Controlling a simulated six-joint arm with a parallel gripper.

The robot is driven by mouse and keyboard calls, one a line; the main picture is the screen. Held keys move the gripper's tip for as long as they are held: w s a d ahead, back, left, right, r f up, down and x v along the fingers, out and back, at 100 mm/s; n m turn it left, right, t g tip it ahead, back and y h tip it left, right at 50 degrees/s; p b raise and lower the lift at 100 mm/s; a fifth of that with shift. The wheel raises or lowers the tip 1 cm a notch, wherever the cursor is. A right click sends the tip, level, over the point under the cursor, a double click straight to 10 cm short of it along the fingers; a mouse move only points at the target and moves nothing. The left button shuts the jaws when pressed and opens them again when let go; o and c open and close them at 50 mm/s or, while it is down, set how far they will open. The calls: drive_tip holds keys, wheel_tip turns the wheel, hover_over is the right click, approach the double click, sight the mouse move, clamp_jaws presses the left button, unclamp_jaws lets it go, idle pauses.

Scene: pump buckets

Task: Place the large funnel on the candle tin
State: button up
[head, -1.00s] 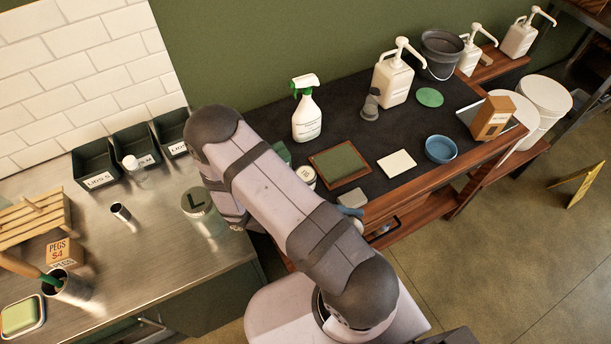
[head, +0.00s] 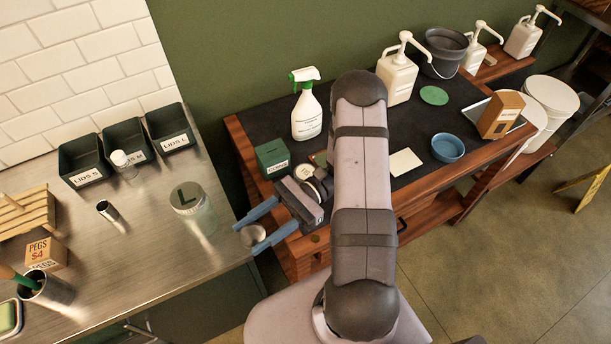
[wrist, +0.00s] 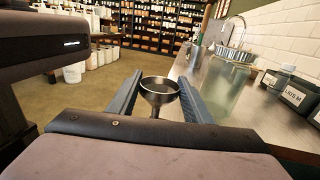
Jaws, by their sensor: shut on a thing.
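My gripper (head: 247,239) has its blue fingers on either side of a silvery metal funnel (head: 254,235). It holds the funnel in the air over the gap between the steel counter and the dark-topped bench. In the wrist view the funnel (wrist: 160,90) is upright between the fingers, wide mouth up and spout down. A small round tin with a pale labelled top (head: 303,172) stands on the bench just behind my wrist, partly hidden. I cannot tell for sure which one is the candle tin.
Dark lid bins (head: 170,130) line the counter's back. A green box (head: 272,158) and a spray bottle (head: 306,112) stand on the bench. The counter's front middle is clear.

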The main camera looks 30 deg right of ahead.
drive_tip(key=w+d+m+t+b, duration=0.1)
drive_tip(key=w+d+m+t, duration=0.3)
drive_tip(key=w+t, duration=0.3)
wheel_tip(320, 180, up, 5)
drive_tip(key=m+t+h+b, duration=0.3)
drive_tip(key=m+t+h, duration=0.5)
drive_tip(key=m+t, duration=0.3)
hover_over(307, 173)
drive_tip(key=n, duration=0.1)
wheel_tip(307, 173, down, 6)
drive_tip(key=shift+t+p, duration=0.3)
drive_tip(key=shift+t, duration=0.1)
drive_tip(key=shift+w+f, duration=0.1)
drive_tip(key=shift+f, duration=0.05)
drive_tip(key=shift+f+p, duration=0.4)
drive_tip(key=shift+f, duration=1.6)
drive_tip(key=shift+f, duration=0.1)
drive_tip(key=o, duration=1)
